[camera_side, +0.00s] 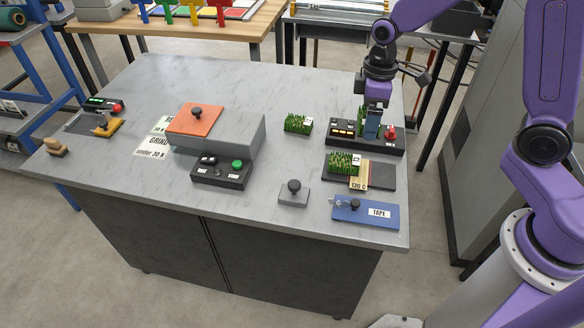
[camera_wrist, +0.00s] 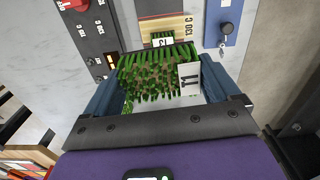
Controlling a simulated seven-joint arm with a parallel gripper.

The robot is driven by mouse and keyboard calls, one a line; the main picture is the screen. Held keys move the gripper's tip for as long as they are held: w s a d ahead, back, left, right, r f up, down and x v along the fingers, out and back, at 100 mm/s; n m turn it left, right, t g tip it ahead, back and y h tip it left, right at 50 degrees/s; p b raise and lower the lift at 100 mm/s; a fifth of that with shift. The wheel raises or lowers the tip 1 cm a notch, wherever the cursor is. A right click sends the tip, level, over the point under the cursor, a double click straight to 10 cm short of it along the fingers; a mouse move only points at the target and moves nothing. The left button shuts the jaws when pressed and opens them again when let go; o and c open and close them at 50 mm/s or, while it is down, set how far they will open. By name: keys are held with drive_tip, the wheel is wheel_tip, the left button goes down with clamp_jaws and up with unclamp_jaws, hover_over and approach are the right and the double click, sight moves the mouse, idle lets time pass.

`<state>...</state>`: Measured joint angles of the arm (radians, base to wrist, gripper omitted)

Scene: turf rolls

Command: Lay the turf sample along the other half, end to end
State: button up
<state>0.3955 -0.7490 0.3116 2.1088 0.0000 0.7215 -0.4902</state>
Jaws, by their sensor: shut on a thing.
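My gripper (camera_side: 371,131) is shut on a green turf sample with a white tag reading T1 (camera_wrist: 150,78). In the wrist view the sample sits between my two blue fingers. In the side view only a green edge of it (camera_side: 361,114) shows beside the fingers, in front of or above a black control box. A third turf piece (camera_side: 298,124) stands alone on the table to the left.
A blue TAPE plate (camera_side: 366,213) and a grey knobbed block (camera_side: 294,194) lie nearer the front. A grey machine with an orange lid (camera_side: 195,119) stands left. The table's middle back is clear.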

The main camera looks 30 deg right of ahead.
drive_tip(key=s+a+f+n, duration=0.2)
drive_tip(key=a+n, duration=0.7)
drive_tip(key=n, duration=0.7)
drive_tip(key=shift+s+a+f+n, duration=0.2)
drive_tip(key=shift+s+n, duration=0.1)
drive_tip(key=shift+n, duration=0.1)
hover_over(291, 169)
drive_tip(key=s, duration=0.1)
wheel_tip(291, 169, down, 8)
drive_tip(key=shift+d+f, duration=0.15)
drive_tip(key=shift+f, duration=0.1)
drive_tip(key=f, duration=0.1)
drive_tip(key=w+f, duration=0.1)
drive_tip(key=f, duration=0.1)
drive_tip(key=shift+f, duration=0.1)
drive_tip(key=shift+a+f, duration=0.2)
drive_tip(key=shift+f, duration=0.2)
drive_tip(key=shift+f, duration=0.25)
